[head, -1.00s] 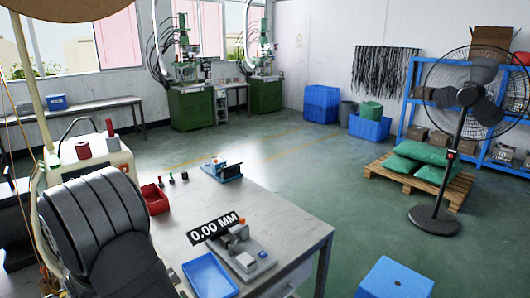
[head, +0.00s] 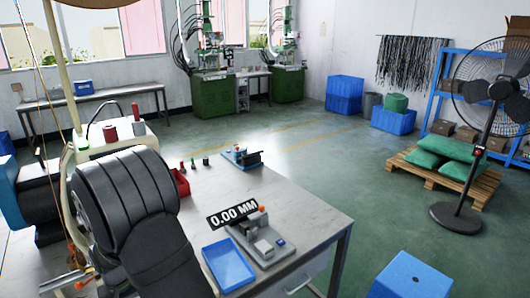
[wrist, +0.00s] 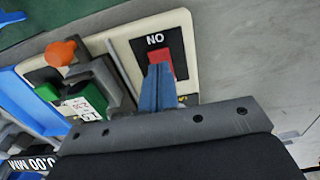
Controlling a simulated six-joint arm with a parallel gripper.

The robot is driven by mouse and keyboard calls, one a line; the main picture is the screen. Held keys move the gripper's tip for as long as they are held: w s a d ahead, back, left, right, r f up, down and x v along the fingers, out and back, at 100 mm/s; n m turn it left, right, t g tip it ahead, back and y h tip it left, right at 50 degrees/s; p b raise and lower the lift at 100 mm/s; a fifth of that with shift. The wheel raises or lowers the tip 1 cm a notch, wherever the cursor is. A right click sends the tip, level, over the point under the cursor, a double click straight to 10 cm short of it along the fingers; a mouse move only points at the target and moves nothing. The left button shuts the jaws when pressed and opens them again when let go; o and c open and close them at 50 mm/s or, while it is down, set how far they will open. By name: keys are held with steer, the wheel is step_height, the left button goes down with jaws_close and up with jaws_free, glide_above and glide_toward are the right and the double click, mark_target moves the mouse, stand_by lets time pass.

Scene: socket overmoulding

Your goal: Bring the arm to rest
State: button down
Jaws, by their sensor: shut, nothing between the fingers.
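My arm, a black ribbed link and sleeve, fills the left front of the head view, and my gripper is hidden there. In the wrist view my gripper (wrist: 159,72) shows as narrow blue fingers, shut and empty. Its tips overlap a red switch (wrist: 160,61) on a black plate that reads "NO" in the picture. I cannot tell whether they touch it. The switch is on a pale housing (wrist: 120,48). Left of it are an orange knob (wrist: 61,52) and a green block (wrist: 47,91).
On the metal bench (head: 310,222) stand a grey gauge fixture (head: 265,250), a blue tray (head: 228,268), a red bin (head: 180,182) and a blue fixture (head: 241,157). A fan (head: 482,150) and a pallet (head: 400,163) stand right. The bench's right part is bare.

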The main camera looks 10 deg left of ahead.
steer(key=w+a+r, duration=0.2)
steer(key=r, duration=0.5)
steer(key=w+a+r+g+h, duration=0.1)
steer(key=a+r, duration=0.1)
steer(key=r, duration=0.5)
steer(key=shift+w+r+g+h, duration=0.3)
steer(key=shift+w+r, duration=0.05)
steer(key=shift+r, duration=0.05)
steer(key=c, duration=2.1)
jaws_free()
steer(key=o, duration=0.3)
steer(key=shift+w+d+r, duration=0.2)
steer(key=shift+w, duration=0.05)
steer(key=o, duration=1.8)
steer(key=w+d+r+t+y, duration=0.1)
steer(key=w+d+r, duration=0.5)
steer(key=shift+w+d+t+y, duration=0.3)
steer(key=shift+w, duration=0.1)
step_height(320, 180, down, 10)
steer(key=shift+r, duration=0.25)
steer(key=shift+r, duration=0.1)
